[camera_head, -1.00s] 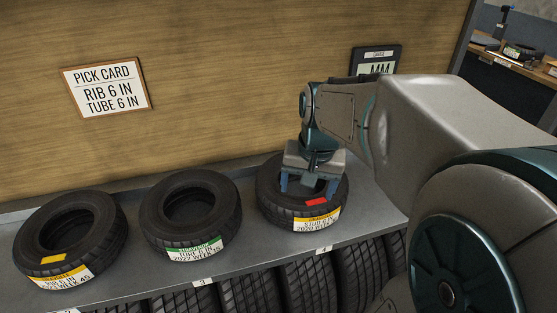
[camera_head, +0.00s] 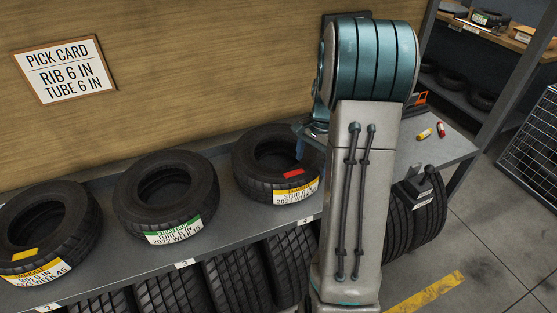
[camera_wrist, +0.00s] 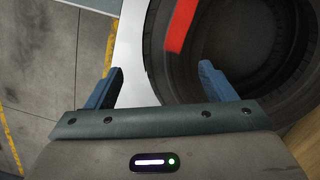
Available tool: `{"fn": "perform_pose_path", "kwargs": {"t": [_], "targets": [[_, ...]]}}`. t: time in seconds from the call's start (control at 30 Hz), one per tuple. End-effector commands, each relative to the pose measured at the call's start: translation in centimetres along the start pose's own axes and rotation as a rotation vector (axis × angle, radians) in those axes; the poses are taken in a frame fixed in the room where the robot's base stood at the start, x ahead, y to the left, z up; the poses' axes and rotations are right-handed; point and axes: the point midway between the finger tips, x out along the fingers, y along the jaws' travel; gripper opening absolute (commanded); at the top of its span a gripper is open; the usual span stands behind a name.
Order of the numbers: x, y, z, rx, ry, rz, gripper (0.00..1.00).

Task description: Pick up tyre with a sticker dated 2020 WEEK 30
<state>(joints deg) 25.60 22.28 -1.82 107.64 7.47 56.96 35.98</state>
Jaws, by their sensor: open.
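The right-hand tyre (camera_head: 250,174) lies flat on the shelf with a red mark on top. Its yellow and white sticker (camera_head: 296,192) seems to read STUD 6 IN, 2020 and a week number too small to be sure of. My gripper (camera_head: 300,150) is at the right side of this tyre, mostly hidden by my arm. In the wrist view my gripper (camera_wrist: 161,67) is open and empty. Its right finger overlaps the tyre (camera_wrist: 160,45); its left finger is outside it, over the shelf edge and floor side. The finger height against the tyre is unclear.
A green-stickered TURF tyre (camera_head: 125,205) and a yellow-stickered RIB tyre (camera_head: 85,232) lie to the left on the shelf (camera_head: 230,228). Several tyres stand upright below. A pick card (camera_head: 65,70) hangs on the wall. Small red and yellow items (camera_head: 424,134) lie at the shelf's right end.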

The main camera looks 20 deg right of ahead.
Motion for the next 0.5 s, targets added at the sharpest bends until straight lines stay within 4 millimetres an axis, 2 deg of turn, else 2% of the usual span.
{"fn": "perform_pose_path", "kwargs": {"t": [0.1,0.37,0.5], "targets": [[1.9,0.0,0.0,0.000,-0.003,0.002,0.77],[3.6,-0.2,0.0,-0.001,-0.002,0.001,0.77],[5.4,-0.6,-0.1,-0.001,-0.002,0.002,0.77]]}}
